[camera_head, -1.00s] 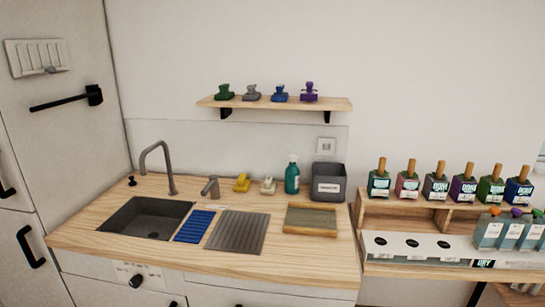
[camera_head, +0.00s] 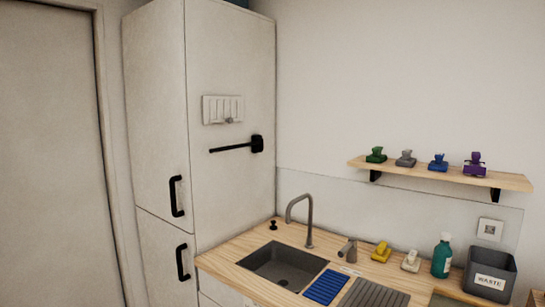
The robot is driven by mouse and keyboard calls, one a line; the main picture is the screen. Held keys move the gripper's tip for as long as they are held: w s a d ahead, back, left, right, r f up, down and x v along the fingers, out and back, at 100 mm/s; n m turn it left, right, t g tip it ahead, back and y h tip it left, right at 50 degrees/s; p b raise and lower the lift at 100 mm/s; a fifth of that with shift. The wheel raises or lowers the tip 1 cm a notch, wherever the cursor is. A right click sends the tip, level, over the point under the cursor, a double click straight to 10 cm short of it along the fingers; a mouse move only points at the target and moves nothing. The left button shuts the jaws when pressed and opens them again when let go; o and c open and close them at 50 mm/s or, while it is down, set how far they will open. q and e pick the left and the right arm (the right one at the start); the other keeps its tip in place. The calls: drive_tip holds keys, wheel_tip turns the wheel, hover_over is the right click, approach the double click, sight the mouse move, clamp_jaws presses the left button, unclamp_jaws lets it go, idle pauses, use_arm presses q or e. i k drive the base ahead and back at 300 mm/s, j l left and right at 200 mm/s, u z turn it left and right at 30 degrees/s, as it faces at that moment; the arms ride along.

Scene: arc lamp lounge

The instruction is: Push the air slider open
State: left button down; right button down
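A pale slotted vent panel (camera_head: 222,109), which looks like the air slider, is mounted on the side of the tall white cabinet (camera_head: 232,60). It has several upright slots and a small grey knob (camera_head: 229,120) at its lower edge, right of its middle. The view is too small to tell how far the slots are open. Neither of my grippers is in view.
A black bar (camera_head: 236,146) sticks out below the panel. The wooden counter (camera_head: 240,262) with a sink (camera_head: 284,266) and tall faucet (camera_head: 309,220) stands to the right. A shelf (camera_head: 440,173) holds several coloured items. Black handles (camera_head: 177,196) project from the cabinet front.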

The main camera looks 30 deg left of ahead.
sight(230, 120)
drive_tip(key=i+j+u, duration=0.15)
drive_tip(key=u, duration=1.1)
